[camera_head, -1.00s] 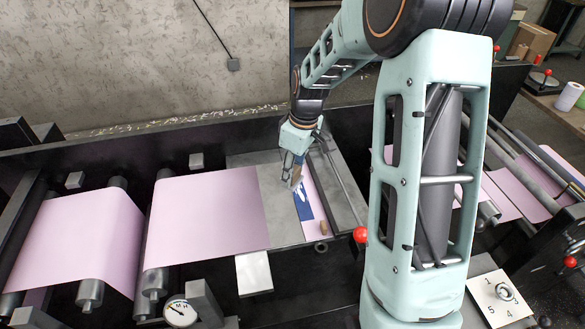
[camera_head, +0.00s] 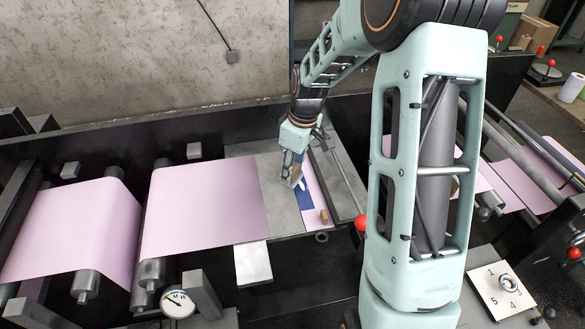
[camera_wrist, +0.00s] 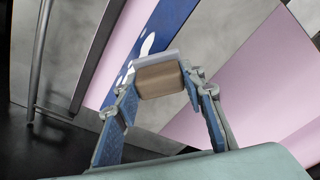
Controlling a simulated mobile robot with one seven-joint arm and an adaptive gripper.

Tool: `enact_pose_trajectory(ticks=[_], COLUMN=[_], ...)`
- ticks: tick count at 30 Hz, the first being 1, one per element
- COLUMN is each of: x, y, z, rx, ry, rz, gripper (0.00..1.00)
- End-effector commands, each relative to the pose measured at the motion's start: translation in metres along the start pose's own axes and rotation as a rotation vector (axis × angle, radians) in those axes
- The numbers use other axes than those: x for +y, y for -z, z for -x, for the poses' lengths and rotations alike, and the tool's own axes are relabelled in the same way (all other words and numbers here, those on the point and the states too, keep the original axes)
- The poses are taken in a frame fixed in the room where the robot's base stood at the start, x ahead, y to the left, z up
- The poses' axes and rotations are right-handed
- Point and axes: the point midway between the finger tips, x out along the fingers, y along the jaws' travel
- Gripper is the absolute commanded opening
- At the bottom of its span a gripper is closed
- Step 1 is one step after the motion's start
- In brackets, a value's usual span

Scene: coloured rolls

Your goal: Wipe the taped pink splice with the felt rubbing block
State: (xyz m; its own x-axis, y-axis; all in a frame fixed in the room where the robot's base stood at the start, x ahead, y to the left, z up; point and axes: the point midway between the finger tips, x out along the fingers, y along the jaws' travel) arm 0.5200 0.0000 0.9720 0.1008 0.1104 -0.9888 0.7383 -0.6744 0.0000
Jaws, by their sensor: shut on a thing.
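My gripper (camera_head: 294,174) is shut on the felt rubbing block, a tan block with a pale grey face, seen between the fingers in the wrist view (camera_wrist: 160,79). The taped splice is a blue tape strip (camera_head: 304,199) with white patches, lying along a pink strip (camera_head: 316,185) on the grey plate. In the wrist view the blue tape (camera_wrist: 168,27) runs just beyond the block, and the block overlaps its near edge in the picture. I cannot tell whether the block touches the tape. The gripper hides part of the tape in the head view.
A pink web (camera_head: 205,208) runs over rollers at the left. A small brown piece (camera_head: 324,216) stands at the near end of the pink strip. A red-knobbed lever (camera_head: 361,223) is right of the plate, and a dial (camera_head: 178,303) is at the front left.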

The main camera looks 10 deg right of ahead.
Motion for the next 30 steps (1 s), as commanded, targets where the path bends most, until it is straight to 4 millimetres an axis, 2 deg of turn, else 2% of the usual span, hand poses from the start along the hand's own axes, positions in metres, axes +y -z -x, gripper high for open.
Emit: enact_pose_trajectory(ticks=[30], x=[0.000], y=[-0.003], z=[-0.020], rx=[0.000], ry=[0.000], rz=[0.000], gripper=[0.18])
